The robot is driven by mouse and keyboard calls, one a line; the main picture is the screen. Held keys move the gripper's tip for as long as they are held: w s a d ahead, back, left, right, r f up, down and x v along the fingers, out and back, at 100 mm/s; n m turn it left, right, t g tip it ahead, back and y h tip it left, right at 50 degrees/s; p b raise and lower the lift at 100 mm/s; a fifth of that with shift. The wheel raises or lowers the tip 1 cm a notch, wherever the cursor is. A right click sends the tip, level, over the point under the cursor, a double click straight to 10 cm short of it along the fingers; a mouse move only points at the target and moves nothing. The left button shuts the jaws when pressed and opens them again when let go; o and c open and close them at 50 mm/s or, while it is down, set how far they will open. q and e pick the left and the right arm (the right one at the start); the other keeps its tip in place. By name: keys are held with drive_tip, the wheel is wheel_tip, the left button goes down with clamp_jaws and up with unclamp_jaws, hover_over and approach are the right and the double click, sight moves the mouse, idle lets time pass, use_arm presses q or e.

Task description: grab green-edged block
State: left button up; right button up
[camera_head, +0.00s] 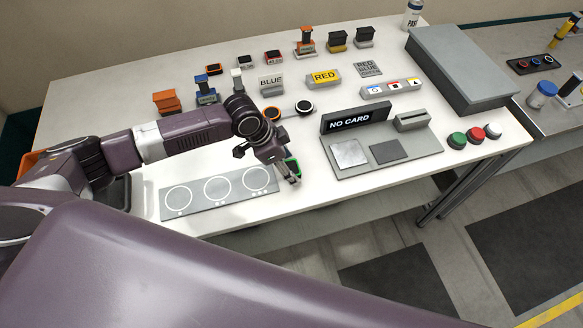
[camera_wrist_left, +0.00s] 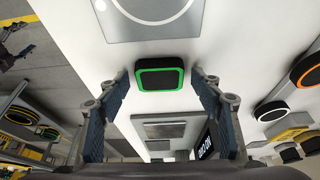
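The green-edged block (camera_wrist_left: 160,73) is a black rounded block with a bright green rim. In the left wrist view it lies on the white table just beyond and between my left fingertips, with a gap on each side. In the head view part of the block (camera_head: 296,166) shows near the table's front edge, partly hidden by my left gripper (camera_head: 288,171). My left gripper is open and empty, its two blue-padded fingers spread to either side of the block.
A grey plate with three white circles (camera_head: 219,190) lies left of the block. A grey card station with a "NO CARD" sign (camera_head: 357,119) stands to the right. Orange-edged (camera_head: 272,114) and white-edged (camera_head: 304,107) round pieces lie behind. The table's front edge is close.

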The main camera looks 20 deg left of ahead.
use_arm(q)
drive_tip(key=c, duration=0.5)
drive_tip(key=shift+c, duration=2.5)
use_arm(e)
drive_tip(key=shift+s+d, duration=0.25)
drive_tip(key=shift+s, duration=0.8)
